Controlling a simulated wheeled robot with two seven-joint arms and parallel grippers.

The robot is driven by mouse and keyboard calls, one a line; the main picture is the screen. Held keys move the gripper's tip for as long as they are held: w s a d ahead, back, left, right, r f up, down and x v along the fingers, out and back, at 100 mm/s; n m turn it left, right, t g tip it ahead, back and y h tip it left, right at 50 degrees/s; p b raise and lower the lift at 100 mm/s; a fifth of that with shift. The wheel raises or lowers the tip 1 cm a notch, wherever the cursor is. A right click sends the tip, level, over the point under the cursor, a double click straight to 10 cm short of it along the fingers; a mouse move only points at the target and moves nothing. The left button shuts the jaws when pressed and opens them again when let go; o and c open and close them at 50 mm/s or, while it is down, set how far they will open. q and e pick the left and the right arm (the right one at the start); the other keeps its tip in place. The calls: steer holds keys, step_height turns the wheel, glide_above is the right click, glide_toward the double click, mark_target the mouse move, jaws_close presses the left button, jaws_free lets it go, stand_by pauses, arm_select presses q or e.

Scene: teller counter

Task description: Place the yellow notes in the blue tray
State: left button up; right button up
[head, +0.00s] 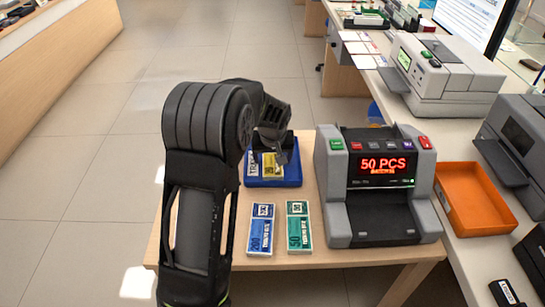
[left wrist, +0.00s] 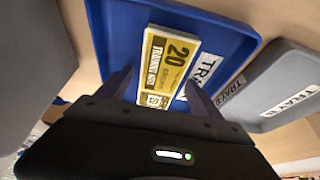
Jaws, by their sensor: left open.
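The yellow notes (left wrist: 166,68), a bundle marked 20, appear to lie inside the blue tray (left wrist: 110,18) in the left wrist view. In the head view the yellow bundle (head: 271,166) shows in the blue tray (head: 288,182), partly hidden by my left gripper (head: 279,150). The gripper is over the tray, pointing down. In the left wrist view its fingers (left wrist: 159,88) are apart, one on each side of the bundle's near end. My right gripper is not in view.
A blue bundle (head: 261,230) and a green bundle (head: 298,227) lie on the wooden table. A note counter (head: 375,185) reading 50 PCS stands right of the tray. A grey tray (left wrist: 258,82) lies beside the blue one. An orange tray (head: 476,200) is farther right.

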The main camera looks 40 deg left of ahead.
arm_select(q)
steer(key=p+v, duration=0.1)
steer(key=v, duration=1.1)
